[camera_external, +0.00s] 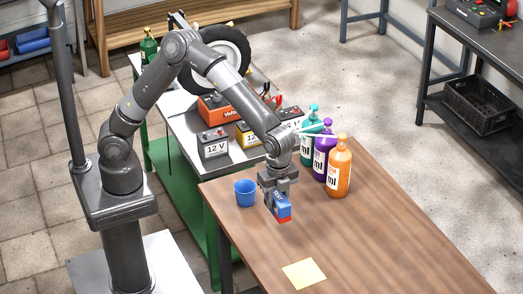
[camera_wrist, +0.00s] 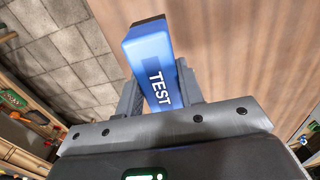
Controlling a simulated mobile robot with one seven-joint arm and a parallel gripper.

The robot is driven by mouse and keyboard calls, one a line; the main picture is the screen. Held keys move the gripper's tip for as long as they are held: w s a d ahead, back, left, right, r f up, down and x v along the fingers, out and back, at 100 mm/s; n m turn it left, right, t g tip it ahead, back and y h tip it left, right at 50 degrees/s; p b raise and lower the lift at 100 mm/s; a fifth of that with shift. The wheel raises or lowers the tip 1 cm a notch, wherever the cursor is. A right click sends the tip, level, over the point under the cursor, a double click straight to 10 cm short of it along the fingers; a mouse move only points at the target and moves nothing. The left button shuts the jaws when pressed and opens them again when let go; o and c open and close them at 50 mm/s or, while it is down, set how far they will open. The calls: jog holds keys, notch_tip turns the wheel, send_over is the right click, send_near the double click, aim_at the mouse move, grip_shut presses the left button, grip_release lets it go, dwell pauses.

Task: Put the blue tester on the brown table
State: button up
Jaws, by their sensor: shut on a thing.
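The blue tester (camera_external: 281,206) is a small blue box with a red end, held by my gripper (camera_external: 277,190) above the brown table. In the wrist view the tester (camera_wrist: 152,65) shows its blue side with the word TEST, between the two fingers of my gripper (camera_wrist: 160,88). The brown table (camera_external: 350,235) has a wood-grain top; its surface also shows in the wrist view (camera_wrist: 235,45). The gap between the tester and the tabletop is hard to judge.
A blue cup (camera_external: 245,193) stands left of my gripper. Orange (camera_external: 339,170), purple (camera_external: 322,158) and teal (camera_external: 306,146) bottles stand at the table's back. A yellow note (camera_external: 304,273) lies in front. Batteries (camera_external: 213,143) sit on the green-legged bench. The table's middle and right are clear.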

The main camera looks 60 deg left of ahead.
jog(key=w+a+f, duration=0.1)
jog(key=w+f, duration=0.1)
jog(key=w, duration=0.1)
jog(key=w+a+f, duration=0.1)
jog(key=w+f, duration=0.2)
jog(key=w, duration=0.1)
jog(key=w+a+f, duration=0.2)
jog(key=w+f, duration=0.1)
jog(key=shift+w+f, duration=0.1)
jog(key=shift+w, duration=0.3)
jog(key=shift+f, duration=2)
jog(key=o, duration=1.1)
jog(key=shift+f, duration=0.15)
